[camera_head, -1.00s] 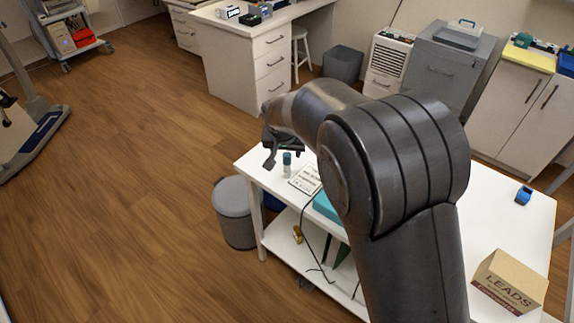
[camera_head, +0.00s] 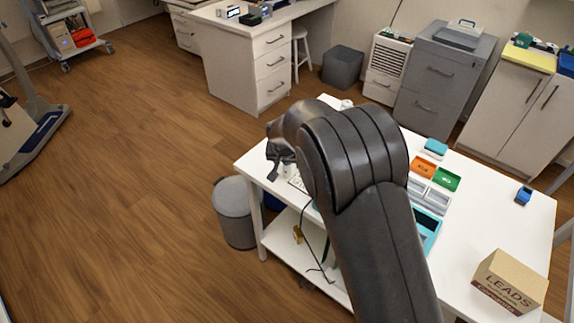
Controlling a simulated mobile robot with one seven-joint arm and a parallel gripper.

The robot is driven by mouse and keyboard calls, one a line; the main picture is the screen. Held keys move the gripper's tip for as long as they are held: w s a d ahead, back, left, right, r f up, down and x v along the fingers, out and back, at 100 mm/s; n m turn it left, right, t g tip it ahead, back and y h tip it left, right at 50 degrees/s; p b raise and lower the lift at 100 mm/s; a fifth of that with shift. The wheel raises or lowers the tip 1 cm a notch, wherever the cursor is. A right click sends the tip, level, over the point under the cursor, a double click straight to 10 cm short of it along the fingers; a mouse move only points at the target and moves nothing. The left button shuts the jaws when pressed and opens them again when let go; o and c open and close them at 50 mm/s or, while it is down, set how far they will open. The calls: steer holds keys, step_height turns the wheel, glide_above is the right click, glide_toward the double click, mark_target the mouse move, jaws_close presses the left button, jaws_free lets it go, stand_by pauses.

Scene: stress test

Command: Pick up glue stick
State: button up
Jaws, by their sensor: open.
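The likely glue stick, a small white upright cylinder (camera_head: 290,172), stands near the left corner of the white table (camera_head: 262,172). Its top is hidden behind my gripper, where a teal cap showed earlier. My gripper (camera_head: 279,170) is open, with dark fingers pointing down at the stick. It overlaps the stick in the picture. I cannot tell whether the stick is between the fingers or just behind them.
A printed sheet (camera_head: 297,183) lies beside the stick, partly behind my arm. Orange (camera_head: 422,167) and green (camera_head: 446,179) trays, a teal box (camera_head: 428,228), a blue item (camera_head: 523,195) and a cardboard LEADS box (camera_head: 509,281) are on the table. A grey bin (camera_head: 236,212) stands left.

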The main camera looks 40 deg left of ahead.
steer(key=shift+c, duration=0.4)
steer(key=c, duration=1)
steer(key=shift+r, duration=0.15)
